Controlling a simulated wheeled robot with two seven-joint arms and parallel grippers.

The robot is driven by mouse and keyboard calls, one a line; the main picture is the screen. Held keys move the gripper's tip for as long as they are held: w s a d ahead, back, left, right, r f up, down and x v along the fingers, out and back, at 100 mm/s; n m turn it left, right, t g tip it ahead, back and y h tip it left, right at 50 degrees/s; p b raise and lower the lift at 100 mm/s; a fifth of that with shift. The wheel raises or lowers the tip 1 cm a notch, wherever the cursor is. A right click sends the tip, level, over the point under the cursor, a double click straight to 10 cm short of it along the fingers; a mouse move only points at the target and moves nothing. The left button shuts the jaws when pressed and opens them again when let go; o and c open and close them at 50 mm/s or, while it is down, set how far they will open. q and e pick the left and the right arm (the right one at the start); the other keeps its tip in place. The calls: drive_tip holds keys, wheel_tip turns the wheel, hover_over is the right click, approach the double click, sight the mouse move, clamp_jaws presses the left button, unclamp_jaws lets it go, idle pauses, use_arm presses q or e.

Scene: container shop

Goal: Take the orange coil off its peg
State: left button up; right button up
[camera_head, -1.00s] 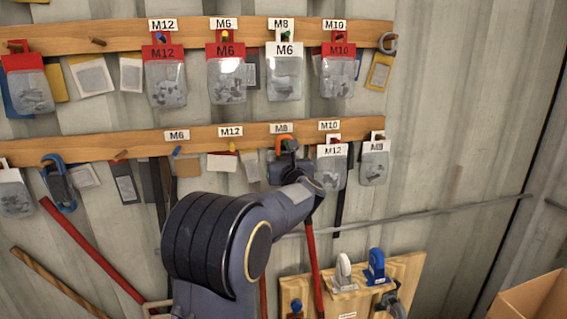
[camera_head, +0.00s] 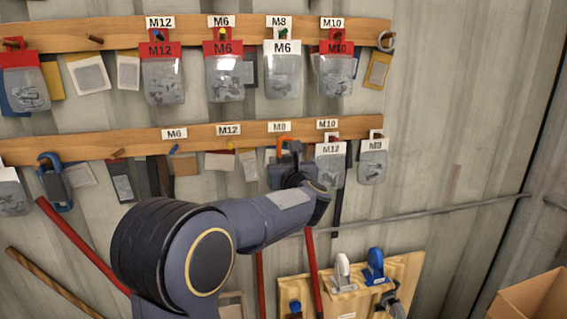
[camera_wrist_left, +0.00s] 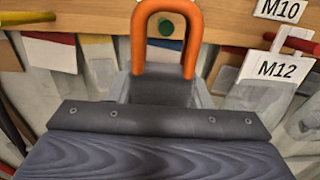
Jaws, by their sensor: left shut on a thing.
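The orange coil (camera_wrist_left: 137,45) is an upright, narrow loop in the left wrist view. Its top also shows in the head view (camera_head: 284,139), just below the M8 label on the lower board. My left gripper (camera_wrist_left: 165,88) is shut on the coil's lower part, which the jaws hide; it also shows in the head view (camera_head: 287,160). The green end of a peg (camera_wrist_left: 166,27) shows inside the loop, below its top bend. I cannot tell whether the coil is still around the peg or just in front of it. My right gripper is not in view.
An M12 bag (camera_head: 331,165) hangs close on the right, with an M8 bag (camera_head: 373,164) beyond. Several bags hang on the upper board (camera_head: 120,38). A blue coil (camera_head: 52,180) hangs far left. A cardboard box (camera_head: 535,302) stands lower right.

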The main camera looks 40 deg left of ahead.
use_arm(q)
drive_tip(key=shift+s+d, duration=0.1)
drive_tip(key=shift+d, duration=0.05)
drive_tip(key=shift+s+d, duration=0.1)
drive_tip(key=shift+b+v, duration=0.75)
drive_tip(key=shift+v, duration=1.65)
